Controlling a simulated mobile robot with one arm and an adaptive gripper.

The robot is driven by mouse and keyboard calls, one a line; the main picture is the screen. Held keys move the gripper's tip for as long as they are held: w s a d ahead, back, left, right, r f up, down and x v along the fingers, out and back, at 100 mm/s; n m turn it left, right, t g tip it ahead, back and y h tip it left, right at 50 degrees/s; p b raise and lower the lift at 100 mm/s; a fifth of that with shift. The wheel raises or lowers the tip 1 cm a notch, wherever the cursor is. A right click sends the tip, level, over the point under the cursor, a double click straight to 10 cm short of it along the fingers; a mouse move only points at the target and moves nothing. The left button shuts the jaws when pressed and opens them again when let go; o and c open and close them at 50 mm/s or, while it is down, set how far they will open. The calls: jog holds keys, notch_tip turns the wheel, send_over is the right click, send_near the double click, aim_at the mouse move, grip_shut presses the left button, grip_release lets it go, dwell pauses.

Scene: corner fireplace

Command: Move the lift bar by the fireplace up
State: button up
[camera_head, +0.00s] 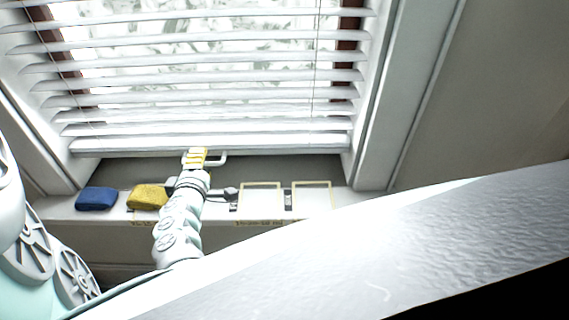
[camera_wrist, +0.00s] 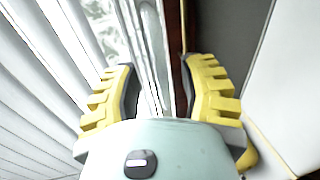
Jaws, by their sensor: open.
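The lift bar (camera_head: 218,158) is a white loop-shaped handle under the bottom rail (camera_head: 280,143) of a white window blind. My gripper (camera_head: 196,153), with yellow ridged fingers, is at the bar's left part and overlaps it in the head view. In the wrist view my gripper (camera_wrist: 162,85) is open, its two fingers spread apart. White strips pass behind and between the fingers there; I cannot tell which is the bar or whether a finger touches it. The blind's slats (camera_wrist: 40,90) fill the left of the wrist view.
A blue block (camera_head: 96,198) and a yellow block (camera_head: 147,196) lie on the sill (camera_head: 60,210) below the blind. Two pale square frames (camera_head: 262,197) are to the right of my arm. A large white slanted surface (camera_head: 400,240) fills the lower right foreground.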

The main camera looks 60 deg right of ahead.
jog(key=shift+w+d+f, duration=0.15)
jog(key=shift+w+d, duration=0.05)
jog(key=shift+d, duration=0.25)
jog(key=shift+a, duration=0.1)
grip_shut()
dwell(0.4)
